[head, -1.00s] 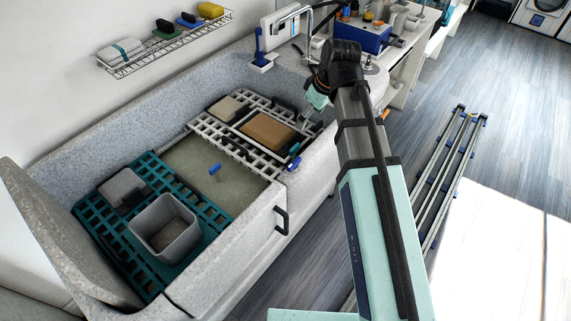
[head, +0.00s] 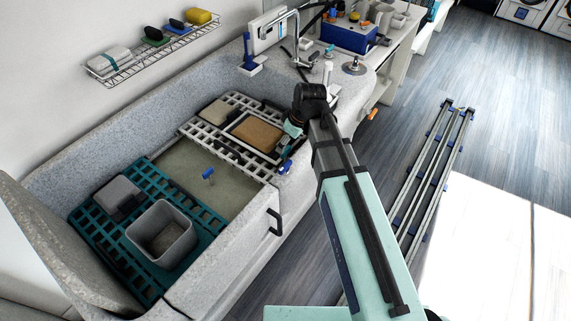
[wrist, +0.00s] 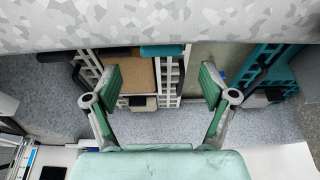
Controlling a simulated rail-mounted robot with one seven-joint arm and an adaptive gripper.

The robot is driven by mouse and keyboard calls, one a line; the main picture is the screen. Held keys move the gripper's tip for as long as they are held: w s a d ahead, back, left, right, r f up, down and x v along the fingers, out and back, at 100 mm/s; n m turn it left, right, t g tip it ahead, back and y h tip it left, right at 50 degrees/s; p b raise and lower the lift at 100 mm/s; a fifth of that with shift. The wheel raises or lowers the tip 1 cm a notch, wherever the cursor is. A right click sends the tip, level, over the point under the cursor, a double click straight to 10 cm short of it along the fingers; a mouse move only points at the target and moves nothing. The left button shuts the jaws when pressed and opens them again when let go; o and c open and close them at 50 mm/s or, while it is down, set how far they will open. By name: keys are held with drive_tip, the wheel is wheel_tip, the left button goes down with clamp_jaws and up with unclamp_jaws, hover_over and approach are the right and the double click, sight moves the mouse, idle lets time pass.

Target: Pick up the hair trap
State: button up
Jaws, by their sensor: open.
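I cannot tell for certain which item is the hair trap. A small blue-handled piece (head: 208,174) stands upright on the bare greenish floor of the tub, between the white rack and the teal rack, and may be it. Another blue piece (head: 286,166) lies at the tub's front edge by the white rack. My gripper (head: 292,128) is over the tub's right end, beside the brown pad, partly hidden by my own arm. In the wrist view my gripper (wrist: 160,83) has its two green-padded fingers wide apart, with nothing between them.
The speckled tub (head: 100,170) holds a white rack (head: 205,135) with a brown pad (head: 257,134), and a teal rack (head: 95,238) with a grey bin (head: 160,235). A tap (head: 292,30) stands at the far end. A wire shelf (head: 150,55) hangs above.

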drive_tip(key=shift+s+p+x, duration=0.2)
drive_tip(key=shift+p+x, duration=0.95)
drive_tip(key=shift+x, duration=1.55)
drive_tip(key=shift+d, duration=0.1)
clamp_jaws()
